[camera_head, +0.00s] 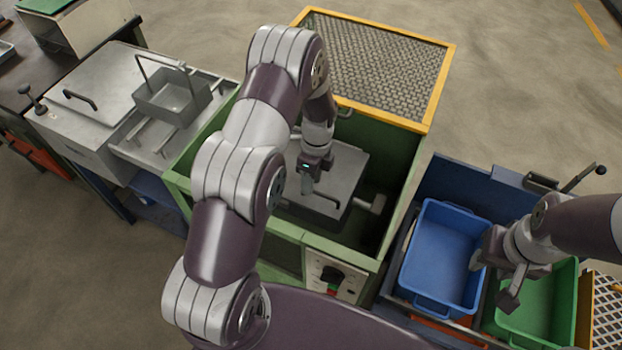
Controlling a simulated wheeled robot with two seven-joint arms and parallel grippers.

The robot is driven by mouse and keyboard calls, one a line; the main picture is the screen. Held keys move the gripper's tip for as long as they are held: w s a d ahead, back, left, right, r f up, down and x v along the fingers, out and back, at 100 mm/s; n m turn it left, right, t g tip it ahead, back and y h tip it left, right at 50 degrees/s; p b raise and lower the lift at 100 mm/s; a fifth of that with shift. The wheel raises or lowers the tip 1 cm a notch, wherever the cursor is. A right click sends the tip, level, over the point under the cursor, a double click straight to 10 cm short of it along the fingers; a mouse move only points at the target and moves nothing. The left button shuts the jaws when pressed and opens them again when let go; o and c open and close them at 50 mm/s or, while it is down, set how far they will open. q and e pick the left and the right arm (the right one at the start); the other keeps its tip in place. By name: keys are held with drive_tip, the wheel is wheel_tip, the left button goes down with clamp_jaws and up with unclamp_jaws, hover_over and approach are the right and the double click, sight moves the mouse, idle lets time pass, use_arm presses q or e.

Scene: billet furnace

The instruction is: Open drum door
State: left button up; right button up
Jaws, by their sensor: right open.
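The green machine cabinet (180,188) stands in the middle with its top open. Inside it is a grey box-like drum with a flat top panel (345,165), which looks like the drum door. A dark bar handle (322,196) shows on the panel. My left gripper (307,188) points down into the cabinet, right at the handle's left end. Its fingers are small and partly hidden, so I cannot tell if they hold the handle. My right gripper (492,282) is open and empty above the blue and green bins at the right.
A yellow-framed mesh lid (380,62) stands raised behind the cabinet. A control panel (334,275) is on its front. A blue bin (440,255) and a green bin (540,315) are at right. A metal unit with a wire-handled basket (172,98) stands at left.

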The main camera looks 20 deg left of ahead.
use_arm(q)
drive_tip(key=shift+s+f, duration=0.15)
drive_tip(key=shift+f, duration=0.5)
clamp_jaws()
drive_tip(key=shift+r, duration=0.1)
